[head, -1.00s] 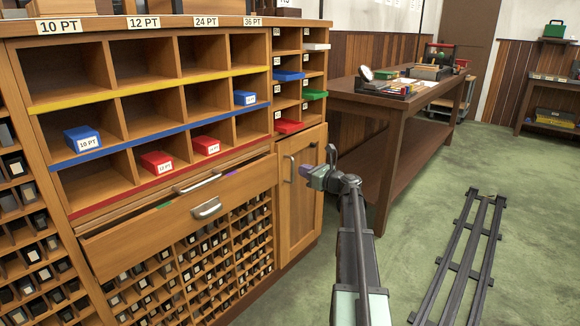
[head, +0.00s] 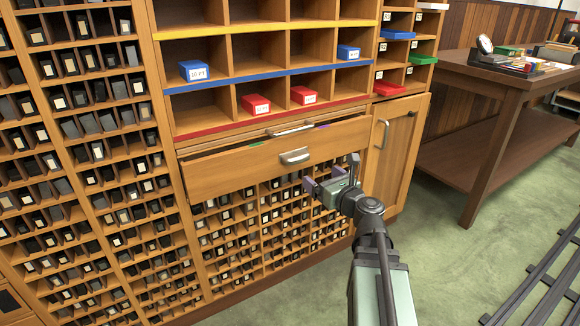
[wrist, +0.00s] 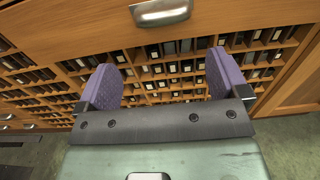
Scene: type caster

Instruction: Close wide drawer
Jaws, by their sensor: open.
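The wide drawer (head: 240,171) is a wooden front with a silver handle (head: 295,157), pulled part way out below the cubby shelves. A dark gap shows above its front, with bits of green and purple inside. My gripper (head: 326,184) is just in front of the drawer's right part, slightly below the handle. In the wrist view, the purple fingers (wrist: 163,80) are wide apart with nothing between them. The handle (wrist: 161,12) shows at the top of that view, beyond the fingertips. I see no contact with the drawer.
A second handle (head: 290,130) sits just above the drawer. Cubbies of type blocks (head: 240,235) lie below, and a cupboard door (head: 397,150) is to the right. A wooden table (head: 500,90) stands at the right. Floor rails (head: 545,285) lie at lower right.

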